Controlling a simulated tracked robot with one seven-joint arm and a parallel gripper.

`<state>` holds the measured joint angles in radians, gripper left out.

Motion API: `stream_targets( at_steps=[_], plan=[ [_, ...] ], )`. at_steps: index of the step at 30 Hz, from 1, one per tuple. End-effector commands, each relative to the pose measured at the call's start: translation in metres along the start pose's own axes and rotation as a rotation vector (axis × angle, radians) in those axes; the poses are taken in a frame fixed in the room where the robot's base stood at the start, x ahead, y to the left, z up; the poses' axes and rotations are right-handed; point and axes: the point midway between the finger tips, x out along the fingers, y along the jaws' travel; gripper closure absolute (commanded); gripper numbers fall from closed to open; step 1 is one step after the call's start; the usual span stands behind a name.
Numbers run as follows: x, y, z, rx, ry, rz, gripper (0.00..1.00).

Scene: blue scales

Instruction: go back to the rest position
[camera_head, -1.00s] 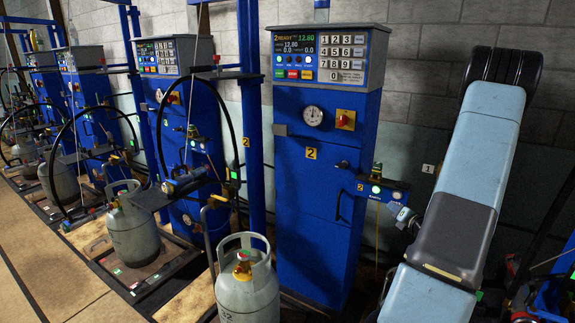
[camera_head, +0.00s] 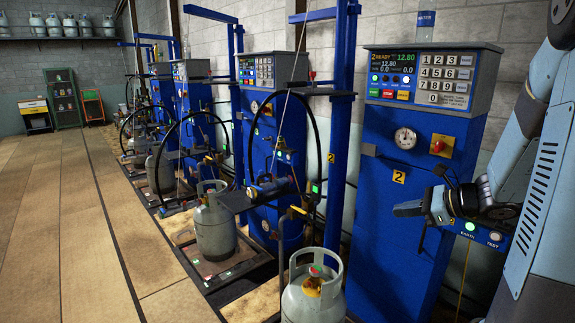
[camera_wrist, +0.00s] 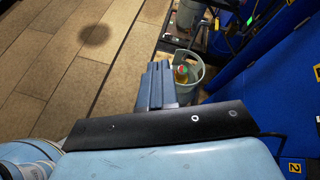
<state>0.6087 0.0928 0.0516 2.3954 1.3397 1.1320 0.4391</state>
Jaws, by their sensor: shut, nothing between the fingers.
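My gripper (camera_head: 408,209) shows at the right of the head view, in front of the blue cabinet of scale 2 (camera_head: 385,240). Its fingers point left and are closed together with nothing between them. In the wrist view the closed fingers (camera_wrist: 157,84) stand above the floor, with a grey gas cylinder (camera_wrist: 188,80) beyond them, partly hidden. The same cylinder (camera_head: 310,302) stands in front of scale 2 in the head view, cut off by the bottom edge. My gripper is apart from it.
Another grey cylinder (camera_head: 214,235) stands on the neighbouring scale. Blue posts (camera_head: 338,140) and hanging black hoses line the row. The wooden floor (camera_head: 75,220) at the left is clear. A green trolley (camera_head: 64,97) and a shelf of cylinders (camera_head: 60,38) are at the back.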

Motion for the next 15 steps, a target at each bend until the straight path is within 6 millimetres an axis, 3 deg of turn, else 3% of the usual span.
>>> stream_targets(
  at_steps=[1, 6, 15],
  plan=[
    [0.002, 0.014, 0.014, -0.086, 0.026, 0.045, 1.0],
    [0.001, 0.058, 0.043, -0.363, 0.115, 0.195, 1.0],
    [-0.02, 0.123, 0.075, -0.866, 0.268, 0.426, 1.0]
  ],
)
